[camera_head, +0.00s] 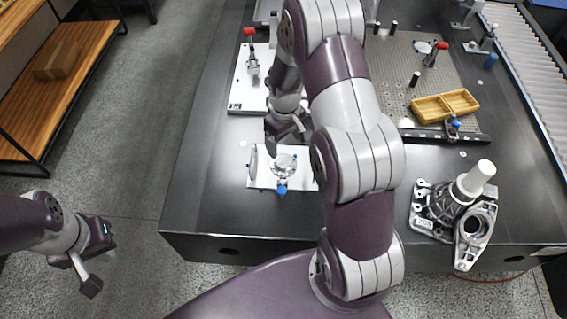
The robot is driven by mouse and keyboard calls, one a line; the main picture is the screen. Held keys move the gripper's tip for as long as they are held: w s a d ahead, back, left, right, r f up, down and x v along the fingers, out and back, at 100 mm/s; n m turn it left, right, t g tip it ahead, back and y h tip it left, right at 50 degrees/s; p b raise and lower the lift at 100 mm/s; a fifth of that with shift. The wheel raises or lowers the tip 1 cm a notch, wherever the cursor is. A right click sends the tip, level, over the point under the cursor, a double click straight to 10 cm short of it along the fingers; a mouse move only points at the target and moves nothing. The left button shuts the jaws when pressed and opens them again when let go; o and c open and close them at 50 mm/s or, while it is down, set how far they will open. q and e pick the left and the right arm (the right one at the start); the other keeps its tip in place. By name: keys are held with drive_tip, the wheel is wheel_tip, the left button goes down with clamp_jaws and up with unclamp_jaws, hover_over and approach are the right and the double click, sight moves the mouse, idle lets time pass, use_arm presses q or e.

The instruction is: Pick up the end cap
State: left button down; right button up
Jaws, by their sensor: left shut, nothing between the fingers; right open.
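A round, shiny silver part (284,164), which looks like the end cap, sits on a small white plate (262,181) near the front of the dark table. A blue knob (282,189) is at its front side. My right gripper (285,140) is open just behind and above this part, fingers pointing down towards the plate. No contact with the part can be made out. My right arm crosses the middle of the view and hides the plate's right end. My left gripper (88,275) is shut and empty, off the table at the lower left.
A grey housing casting (433,212) with a white cylinder (478,178) stands at the table's right front. Red-handled clamps (250,50) stand further back. The table's left front is bare.

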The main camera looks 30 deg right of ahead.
sight(284, 161)
wheel_tip(284, 161, down, 9)
drive_tip(key=shift+w+a+r, duration=0.1)
drive_tip(key=c, duration=1.4)
